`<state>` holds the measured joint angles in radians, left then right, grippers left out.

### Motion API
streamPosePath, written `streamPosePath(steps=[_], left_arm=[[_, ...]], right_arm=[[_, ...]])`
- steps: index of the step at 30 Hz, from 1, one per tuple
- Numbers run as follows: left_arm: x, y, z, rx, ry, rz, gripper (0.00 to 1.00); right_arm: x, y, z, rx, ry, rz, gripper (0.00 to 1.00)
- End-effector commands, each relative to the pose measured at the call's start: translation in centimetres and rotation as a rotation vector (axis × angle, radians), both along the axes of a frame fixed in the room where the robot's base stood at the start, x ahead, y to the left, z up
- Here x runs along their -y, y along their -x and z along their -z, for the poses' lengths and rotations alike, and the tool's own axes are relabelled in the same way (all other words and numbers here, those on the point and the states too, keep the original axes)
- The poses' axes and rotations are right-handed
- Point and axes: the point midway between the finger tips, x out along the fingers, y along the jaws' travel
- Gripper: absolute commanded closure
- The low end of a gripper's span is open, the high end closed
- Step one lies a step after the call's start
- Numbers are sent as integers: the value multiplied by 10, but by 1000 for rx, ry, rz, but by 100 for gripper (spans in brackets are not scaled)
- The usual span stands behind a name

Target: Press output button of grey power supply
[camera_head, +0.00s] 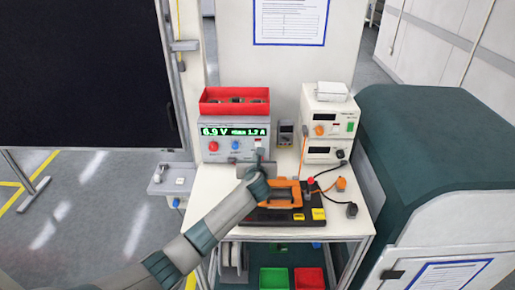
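The grey power supply (222,146) stands at the back left of the white table, with a lit green display reading about 6.9 V and 1.2 A. Its front has a red knob (213,146) and a blue knob (235,145). My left arm comes in from the lower left, and its gripper (259,156) is right in front of the lower right of the supply's front. The gripper hides that part of the panel, so I cannot make out the output button or whether anything touches it. The fingers are too small to read. My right gripper is not in view.
A red bin (234,108) sits on the grey supply. White instruments (322,125) are stacked at the right, beside a small meter (286,134). An orange-handled tool (293,187), a black-and-yellow case (290,215) and cables lie in front. A green cabinet (425,135) borders the right.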

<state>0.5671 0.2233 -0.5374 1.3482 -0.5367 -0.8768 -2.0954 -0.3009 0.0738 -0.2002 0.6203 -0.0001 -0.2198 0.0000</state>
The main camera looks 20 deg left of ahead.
Motion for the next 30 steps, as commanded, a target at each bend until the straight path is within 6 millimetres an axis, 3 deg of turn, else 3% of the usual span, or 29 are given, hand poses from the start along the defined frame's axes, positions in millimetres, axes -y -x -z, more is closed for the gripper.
streamPosePath(steps=[12,30], left_arm=[[-11,-38,0,0,1,0,100],[-13,-46,1,0,-1,1,100]], right_arm=[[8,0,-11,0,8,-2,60],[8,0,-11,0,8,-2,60]])
